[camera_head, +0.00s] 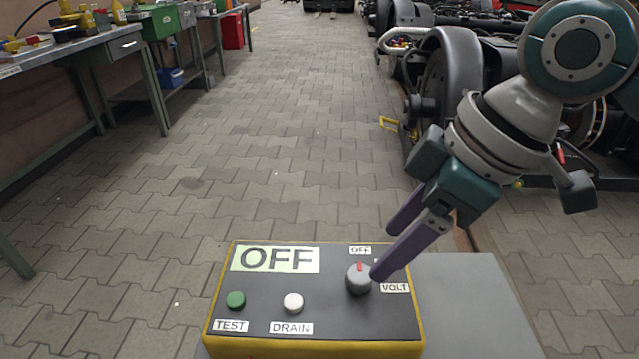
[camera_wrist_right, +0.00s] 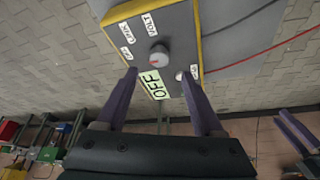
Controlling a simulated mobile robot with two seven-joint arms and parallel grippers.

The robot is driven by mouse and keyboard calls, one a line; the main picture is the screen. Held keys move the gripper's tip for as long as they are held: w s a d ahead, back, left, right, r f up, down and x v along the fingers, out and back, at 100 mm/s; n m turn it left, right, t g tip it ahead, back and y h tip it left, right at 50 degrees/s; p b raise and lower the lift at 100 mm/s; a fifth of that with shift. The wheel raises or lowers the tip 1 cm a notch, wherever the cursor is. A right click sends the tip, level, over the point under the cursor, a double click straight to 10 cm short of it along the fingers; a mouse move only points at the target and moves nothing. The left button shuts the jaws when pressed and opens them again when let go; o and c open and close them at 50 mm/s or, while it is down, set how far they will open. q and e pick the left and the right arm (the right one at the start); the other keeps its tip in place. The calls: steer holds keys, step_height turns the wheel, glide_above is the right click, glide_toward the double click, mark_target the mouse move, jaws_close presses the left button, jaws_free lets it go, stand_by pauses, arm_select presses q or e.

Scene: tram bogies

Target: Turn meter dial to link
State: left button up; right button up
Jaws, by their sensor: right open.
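The meter (camera_head: 322,331) is a yellow-edged box with a dark face, and its screen (camera_head: 275,260) reads OFF. Its round grey dial (camera_head: 359,280) has a red mark toward the small OFF label (camera_head: 360,251). The VOLT label (camera_head: 395,288) is right of the dial. The LINK label (camera_wrist_right: 126,33) shows between OFF and VOLT in the right wrist view but is hidden in the head view. My right gripper (camera_head: 386,253) is open, its purple fingers above and beside the dial; contact is unclear. Purple fingers, apparently my left gripper's (camera_wrist_right: 297,130), show at the right wrist view's edge.
A green TEST button (camera_head: 235,300) and a white DRAIN button (camera_head: 293,303) are left of the dial. The meter sits on a grey surface (camera_head: 470,310). A workbench (camera_head: 70,50) stands left and bogie wheels (camera_head: 450,80) right. The paved floor between is clear.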

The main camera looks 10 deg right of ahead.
mark_target(361, 274)
steer(key=b+x, duration=0.2)
steer(key=x, duration=0.5)
steer(key=shift+r, duration=0.1)
steer(key=shift+w, duration=0.1)
steer(key=shift+c, duration=0.2)
jaws_close()
